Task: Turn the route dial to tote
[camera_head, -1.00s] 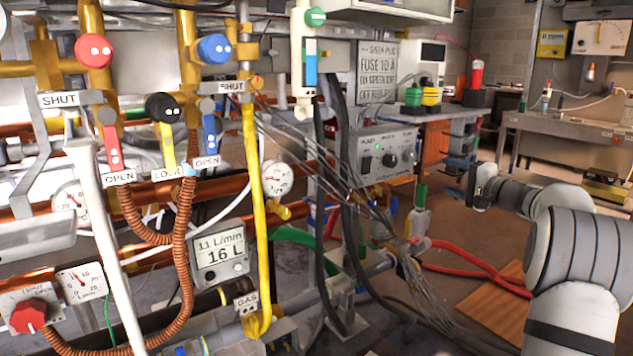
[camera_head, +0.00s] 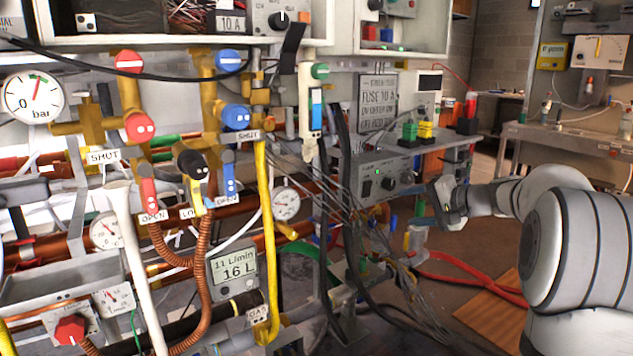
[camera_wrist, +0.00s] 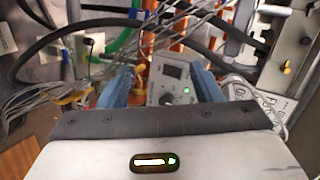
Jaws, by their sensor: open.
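A grey control box (camera_head: 408,172) stands under a shelf in the middle of the head view. It has a black round dial (camera_head: 388,184), a switch and a lit green lamp. Its lettering is too small to read, so I cannot tell if this is the route dial. My gripper (camera_head: 438,198) is to the right of the box, apart from it and empty. In the wrist view my gripper (camera_wrist: 161,80) is open, and a grey box (camera_wrist: 172,75) with a knob (camera_wrist: 165,98) and green lamp shows between its blue-grey fingers.
Loose grey cables (camera_head: 330,185) hang left of the box. Green and yellow blocks (camera_head: 425,130) stand on the shelf above. Pipes, valves and a red knob (camera_head: 70,329) fill the left.

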